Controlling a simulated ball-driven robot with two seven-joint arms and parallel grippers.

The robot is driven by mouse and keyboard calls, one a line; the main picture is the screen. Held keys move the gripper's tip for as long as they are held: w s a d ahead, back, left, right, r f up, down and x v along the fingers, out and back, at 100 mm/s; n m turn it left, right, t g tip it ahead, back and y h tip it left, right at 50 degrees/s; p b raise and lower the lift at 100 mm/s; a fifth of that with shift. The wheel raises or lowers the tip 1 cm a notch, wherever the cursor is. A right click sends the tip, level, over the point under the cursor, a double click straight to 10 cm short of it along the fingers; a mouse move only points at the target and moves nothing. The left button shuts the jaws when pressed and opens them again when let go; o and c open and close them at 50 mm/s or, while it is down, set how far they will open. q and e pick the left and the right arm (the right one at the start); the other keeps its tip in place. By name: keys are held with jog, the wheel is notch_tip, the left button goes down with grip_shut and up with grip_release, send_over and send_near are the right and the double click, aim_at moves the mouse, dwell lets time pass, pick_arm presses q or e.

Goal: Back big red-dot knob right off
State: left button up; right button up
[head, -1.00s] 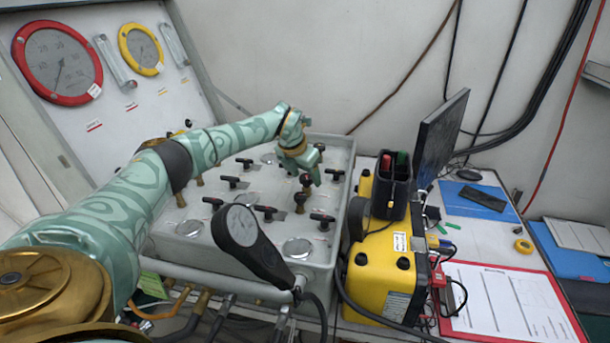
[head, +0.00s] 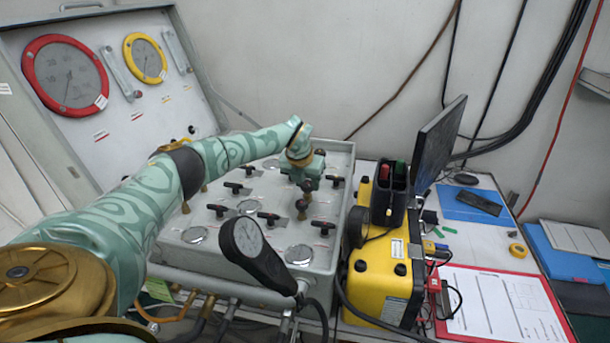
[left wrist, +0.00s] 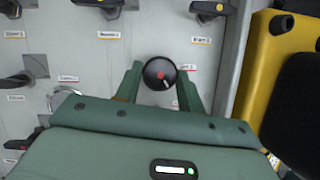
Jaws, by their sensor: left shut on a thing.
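The big red-dot knob (left wrist: 160,73) is round and black with a red dot and a pale mark on its face. It shows in the left wrist view between the two green fingers of my left gripper (left wrist: 160,80), which is shut on it. In the head view my left gripper (head: 304,172) points down at the right rear part of the grey panel (head: 325,255), its fingers at a dark knob (head: 307,186). The gripper partly hides the knob there. My right gripper is not in view.
Black lever valves (head: 268,217) and another dark knob (head: 302,205) stand close by. A black handheld gauge (head: 250,250) rises at the panel's front. A yellow case (head: 375,285) stands close on the right, with a monitor (head: 440,145) behind.

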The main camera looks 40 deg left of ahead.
pick_arm(q)
jog(key=n, duration=0.1)
jog(key=n+p, duration=0.1)
jog(key=n+y+p, duration=0.1)
jog(key=shift+w+d+r+g, duration=0.1)
jog(key=shift+d+r+g, duration=0.05)
jog(key=shift+r+g, duration=0.15)
jog(key=n+y+p, duration=0.1)
jog(key=n, duration=0.1)
jog(key=shift+f+n, duration=0.15)
jog(key=shift+n, duration=0.15)
jog(key=n, duration=0.1)
jog(key=n+g, duration=0.1)
jog(key=shift+w+d+f+n+y, duration=0.1)
jog(key=shift+w+n+y, duration=0.05)
jog(key=shift+n+y, duration=0.15)
jog(key=shift+n+g+b, duration=0.6)
jog(key=shift+n, duration=0.7)
jog(key=o, duration=1)
jog(key=shift+c, duration=0.2)
